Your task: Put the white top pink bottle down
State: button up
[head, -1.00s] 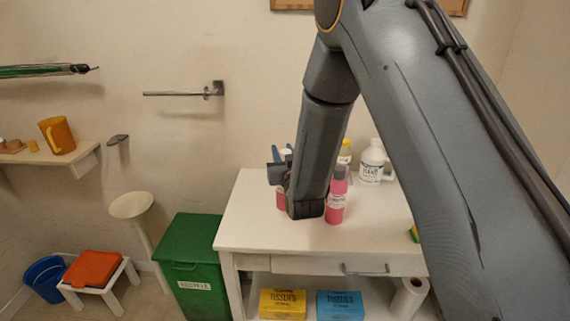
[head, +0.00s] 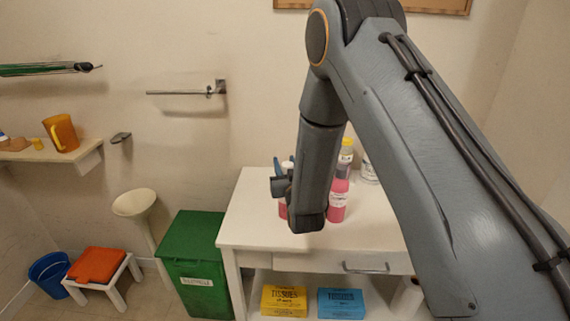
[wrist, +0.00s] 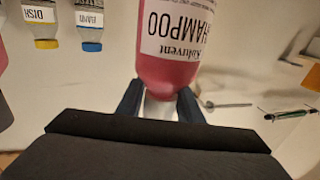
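The white top pink bottle (wrist: 170,60) fills the top middle of the wrist view, with a shampoo label. Its white top sits between the two fingers of my gripper (wrist: 160,108), which look closed around it. In the head view, the pink body of this bottle (head: 283,209) shows partly behind my arm, over the white table's top (head: 250,225). My gripper (head: 281,181) is at its upper end, mostly hidden by my wrist. I cannot tell whether the bottle's base touches the table.
Another pink bottle (head: 339,203) with a dark top stands just right of my wrist. The front left of the tabletop is clear. A green bin (head: 190,248) stands left of the table.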

jog(key=shift+o, duration=1)
jog(key=shift+r, duration=0.15)
jog(key=b+v, duration=0.3)
jog(key=v, duration=0.9)
jog(key=s+d+f+m+g+h, duration=0.1)
jog(key=s+d+f+g+h, duration=0.1)
jog(key=d+g, duration=0.25)
jog(key=s+d+f+m+g+h, duration=0.1)
jog(key=s+d+f+g, duration=0.1)
jog(key=s+d+g, duration=0.3)
jog(key=s+d+r+g, duration=0.1)
jog(key=s+d+g, duration=0.2)
jog(key=s, duration=0.5)
jog(key=s+d+r+g+h, duration=0.1)
jog(key=s+d+g, duration=0.3)
jog(key=s+d, duration=0.2)
jog(key=shift+s+d+r+m, duration=0.2)
jog(key=shift+s+d+m, duration=0.1)
jog(key=shift+s, duration=0.85)
jog(key=shift+a, duration=0.1)
